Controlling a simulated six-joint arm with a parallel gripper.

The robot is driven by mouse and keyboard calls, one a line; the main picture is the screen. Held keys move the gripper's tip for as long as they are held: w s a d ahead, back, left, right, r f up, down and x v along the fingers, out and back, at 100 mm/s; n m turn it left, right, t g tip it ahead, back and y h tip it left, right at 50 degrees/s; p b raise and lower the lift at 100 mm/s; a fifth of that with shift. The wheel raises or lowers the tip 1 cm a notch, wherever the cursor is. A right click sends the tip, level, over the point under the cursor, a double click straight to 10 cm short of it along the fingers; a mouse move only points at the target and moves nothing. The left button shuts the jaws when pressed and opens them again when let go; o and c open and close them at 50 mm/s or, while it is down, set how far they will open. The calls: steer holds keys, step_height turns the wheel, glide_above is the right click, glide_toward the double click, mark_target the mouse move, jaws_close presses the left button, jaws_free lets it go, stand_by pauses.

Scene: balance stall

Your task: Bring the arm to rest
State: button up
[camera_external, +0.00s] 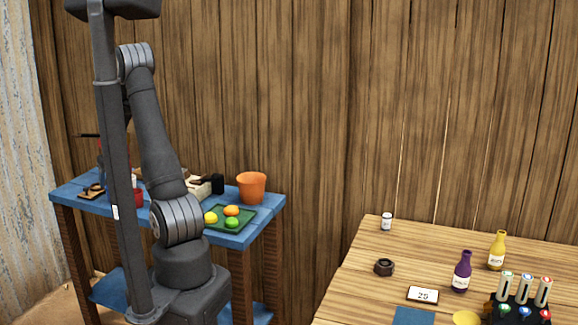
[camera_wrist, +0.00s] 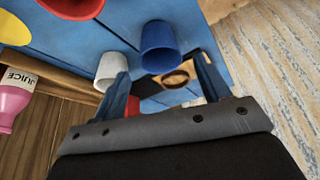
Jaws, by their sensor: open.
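My arm (camera_external: 156,135) stands folded upright at the left of the external view, in front of a blue table (camera_external: 262,214). My gripper (camera_wrist: 163,70) shows in the wrist view with its two blue-grey fingers apart and nothing held between them. In the external view my gripper cannot be made out behind my arm links. Past the fingertips, a blue cup (camera_wrist: 158,48) and a whitish cup (camera_wrist: 110,66) stand on the blue tabletop. I cannot tell whether the left finger touches the whitish cup.
The blue table holds an orange pot (camera_external: 251,187) and a green tray (camera_external: 245,222) with fruit. The wrist view shows a juice bottle (camera_wrist: 12,102) and a brown item (camera_wrist: 180,78). A wooden table (camera_external: 350,285) at right carries bottles (camera_external: 461,275) and a card (camera_external: 423,295).

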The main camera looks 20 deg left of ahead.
steer(key=x, duration=0.5)
steer(key=shift+a+f, duration=0.1)
steer(key=shift+f, duration=0.1)
steer(key=shift+r, duration=1.45)
steer(key=shift+f, duration=0.15)
